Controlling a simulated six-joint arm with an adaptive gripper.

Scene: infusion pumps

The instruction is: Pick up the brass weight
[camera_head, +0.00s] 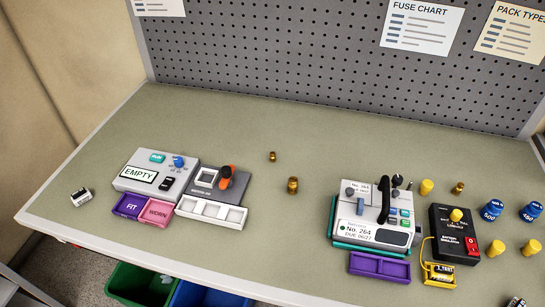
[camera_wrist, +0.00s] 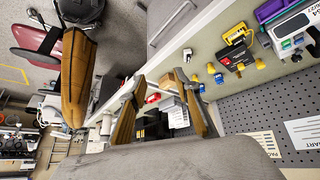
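Small brass-coloured pieces stand on the bench in the head view. One brass weight (camera_head: 293,185) is right of the grey tester, and a smaller brass piece (camera_head: 272,156) stands behind it. Another brass-coloured piece (camera_head: 458,187) is at the right, behind the black box. I cannot tell from the frames which one the task means. My gripper (camera_wrist: 158,80) shows in the wrist view with its two fingers spread apart, open, with nothing held between them. It is out of the head view. The wrist view shows no clear brass weight between the fingers.
A grey tester (camera_head: 150,165) with purple and pink trays stands at the left. A white pump (camera_head: 365,225) is right of centre. A black box (camera_head: 455,242), yellow knobs and blue weights (camera_head: 491,210) crowd the right. A pegboard (camera_head: 330,70) closes the back. The bench middle is mostly clear.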

